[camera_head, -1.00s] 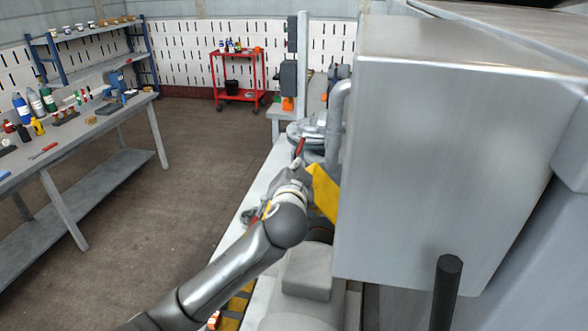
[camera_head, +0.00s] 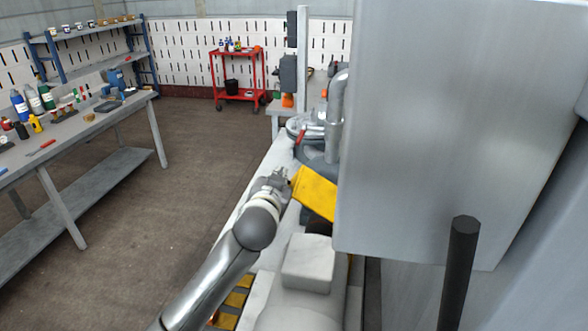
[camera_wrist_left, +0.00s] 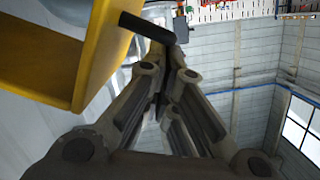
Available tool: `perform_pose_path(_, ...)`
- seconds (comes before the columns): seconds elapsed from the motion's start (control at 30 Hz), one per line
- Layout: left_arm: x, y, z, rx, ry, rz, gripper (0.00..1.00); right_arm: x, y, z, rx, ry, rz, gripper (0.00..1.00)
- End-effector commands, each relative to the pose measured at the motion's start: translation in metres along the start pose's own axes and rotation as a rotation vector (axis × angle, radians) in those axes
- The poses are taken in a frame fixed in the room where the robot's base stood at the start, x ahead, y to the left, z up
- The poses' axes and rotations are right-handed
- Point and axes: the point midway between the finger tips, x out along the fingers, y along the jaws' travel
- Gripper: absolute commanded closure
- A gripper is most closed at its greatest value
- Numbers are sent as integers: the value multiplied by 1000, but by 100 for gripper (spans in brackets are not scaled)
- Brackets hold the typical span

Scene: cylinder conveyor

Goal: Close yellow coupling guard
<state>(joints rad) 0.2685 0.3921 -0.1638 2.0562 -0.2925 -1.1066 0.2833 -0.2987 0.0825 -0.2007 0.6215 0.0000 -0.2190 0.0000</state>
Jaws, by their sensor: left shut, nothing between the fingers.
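The yellow coupling guard (camera_head: 316,192) is in the middle of the head view, tilted over the machine line, its right end cut off by a large grey housing. In the left wrist view the guard (camera_wrist_left: 50,45) fills the upper left, with a short black handle (camera_wrist_left: 148,27) sticking out from its edge. My left gripper (camera_head: 281,178) is at the left edge of the guard. In the left wrist view its fingers (camera_wrist_left: 168,65) are shut and empty, with the tips close to the handle; I cannot tell whether they touch. My right gripper is in neither view.
The large grey housing (camera_head: 430,120) blocks the right side. Pipework with a red lever (camera_head: 301,135) stands just behind the guard. A pale block (camera_head: 308,262) is in front of it. A workbench (camera_head: 60,147) is at left. The floor between is clear.

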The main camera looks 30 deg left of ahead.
Motion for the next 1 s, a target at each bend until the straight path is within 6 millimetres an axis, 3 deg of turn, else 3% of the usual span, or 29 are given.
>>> perform_pose_path(0.03, 3, 1, 16, -46, -5, 10, 100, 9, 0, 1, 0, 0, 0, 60)
perform_pose_path(0.1, 7, 0, 30, -108, -5, 25, 100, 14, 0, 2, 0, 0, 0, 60)
perform_pose_path(0.5, 22, 9, 90, -407, -4, 99, 100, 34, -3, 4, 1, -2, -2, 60)
perform_pose_path(1.0, 28, 19, 115, -425, -2, 105, 100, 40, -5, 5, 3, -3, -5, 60)
